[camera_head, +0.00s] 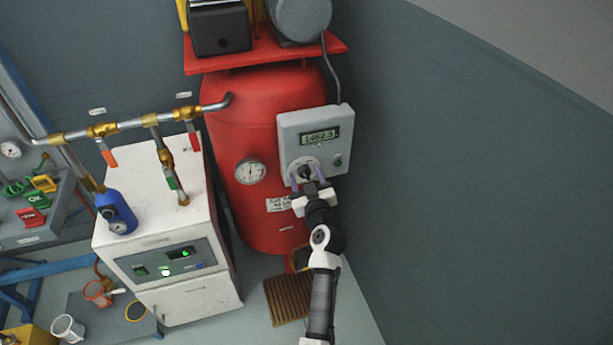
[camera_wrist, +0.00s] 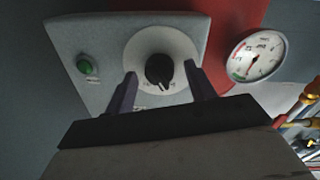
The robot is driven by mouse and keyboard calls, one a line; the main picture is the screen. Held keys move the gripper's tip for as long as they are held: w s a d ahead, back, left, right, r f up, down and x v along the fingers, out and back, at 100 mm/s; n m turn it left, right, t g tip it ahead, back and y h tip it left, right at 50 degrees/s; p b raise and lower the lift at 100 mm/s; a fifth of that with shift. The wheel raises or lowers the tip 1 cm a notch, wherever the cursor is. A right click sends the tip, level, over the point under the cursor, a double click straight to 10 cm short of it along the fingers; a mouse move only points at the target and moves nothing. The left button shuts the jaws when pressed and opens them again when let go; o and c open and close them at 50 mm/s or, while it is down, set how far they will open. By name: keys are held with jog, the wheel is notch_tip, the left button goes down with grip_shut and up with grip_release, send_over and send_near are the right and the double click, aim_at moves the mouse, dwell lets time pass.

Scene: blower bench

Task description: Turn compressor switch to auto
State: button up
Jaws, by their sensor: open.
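The compressor's grey control box (camera_head: 316,122) is mounted on the front of the red tank (camera_head: 241,128). It has a display reading about 1462.3 and a black rotary switch knob (camera_head: 305,171) on a round pale dial. In the wrist view the knob (camera_wrist: 159,71) sits upright in the middle of the dial (camera_wrist: 178,42), with a light pointer mark near its lower edge. The labels around it are too small to read. My gripper (camera_head: 308,184) is open, with its two fingers (camera_wrist: 161,88) on either side of the knob and a visible gap at each side.
A green button (camera_wrist: 87,66) is beside the dial on the box. A pressure gauge (camera_head: 250,171) is on the tank. A white dryer cabinet (camera_head: 160,225) and pipes with valves (camera_head: 103,130) stand to the left. A dark wall (camera_head: 440,180) is on the right.

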jog(key=shift+c, duration=0.2)
jog(key=c, duration=0.9)
jog(key=shift+c, duration=0.2)
jog(key=shift+m, duration=0.3)
jog(key=m, duration=0.5)
jog(key=shift+d+r, duration=0.1)
jog(key=m+p, duration=0.1)
jog(key=m, duration=0.4)
jog(key=shift+w+m+g, duration=0.1)
jog(key=shift+m+g, duration=0.3)
jog(key=o, duration=1)
